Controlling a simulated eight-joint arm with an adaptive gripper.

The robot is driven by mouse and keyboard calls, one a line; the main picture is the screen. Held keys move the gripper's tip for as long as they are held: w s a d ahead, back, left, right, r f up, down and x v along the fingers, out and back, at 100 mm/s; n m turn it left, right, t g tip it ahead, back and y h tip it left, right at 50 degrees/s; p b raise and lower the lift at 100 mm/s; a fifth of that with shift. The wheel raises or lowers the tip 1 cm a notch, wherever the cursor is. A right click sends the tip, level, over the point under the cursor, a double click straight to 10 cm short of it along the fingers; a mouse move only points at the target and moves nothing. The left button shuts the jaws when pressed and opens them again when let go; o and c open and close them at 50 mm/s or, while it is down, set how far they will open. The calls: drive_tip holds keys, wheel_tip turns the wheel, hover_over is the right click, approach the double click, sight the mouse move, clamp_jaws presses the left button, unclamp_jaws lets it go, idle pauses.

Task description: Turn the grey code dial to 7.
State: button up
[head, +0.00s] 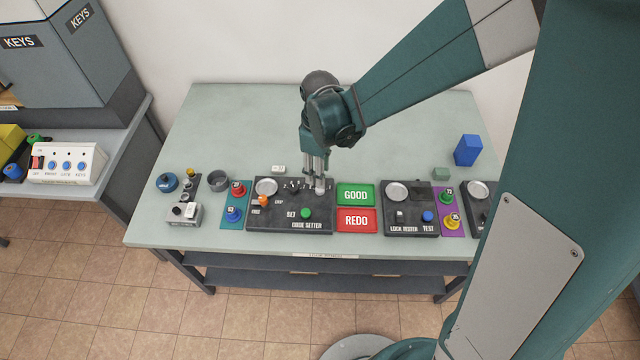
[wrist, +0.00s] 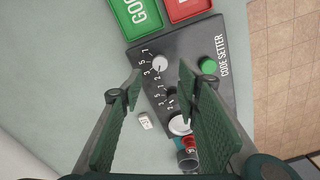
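The grey code dial (wrist: 160,63) is a pale round knob on the dark code setter panel (wrist: 190,45), with numbers around it; a 7 is readable near its upper side. Its pointer is too small to read. In the head view the grey dial (head: 320,187) is at the panel's upper right. My gripper (head: 316,176) points down just above it. In the wrist view my gripper (wrist: 160,80) is open, with the dial showing in the gap between the fingertips. I cannot tell whether the fingers touch it.
A dark dial (head: 293,187), an orange-tipped switch (head: 262,201) and a green button (head: 306,213) share the panel. Green GOOD (head: 355,194) and red REDO (head: 356,219) signs lie to its right, then the lock tester (head: 411,212). The back of the table (head: 230,120) is mostly clear.

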sight(320, 190)
drive_tip(key=shift+f, duration=0.1)
idle(0.3)
drive_tip(key=shift+f+b, duration=0.5)
drive_tip(key=shift+f, duration=3.25)
drive_tip(key=c, duration=0.9)
